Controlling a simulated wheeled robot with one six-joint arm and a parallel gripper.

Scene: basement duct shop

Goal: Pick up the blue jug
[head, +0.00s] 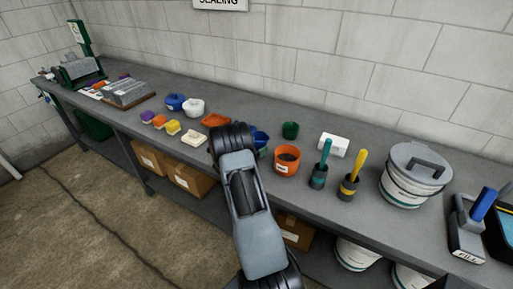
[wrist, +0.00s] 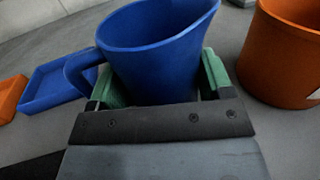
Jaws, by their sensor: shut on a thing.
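The blue jug (wrist: 160,50) stands upright between the green-padded fingers of my gripper (wrist: 158,85) in the wrist view. The fingers are shut on its body, one on each side. Its handle points left in that view. In the head view only a part of the blue jug (head: 262,138) shows, since my arm and gripper (head: 236,136) cover the rest. I cannot tell whether the jug's base touches the bench, as it is hidden.
An orange bucket (head: 286,161) stands close to the right of the jug, and a blue tray (wrist: 55,85) lies to its left. A green cup (head: 290,130) is behind. Brushes in dark pots and a lidded white pail (head: 412,185) stand farther right on the grey bench (head: 345,118).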

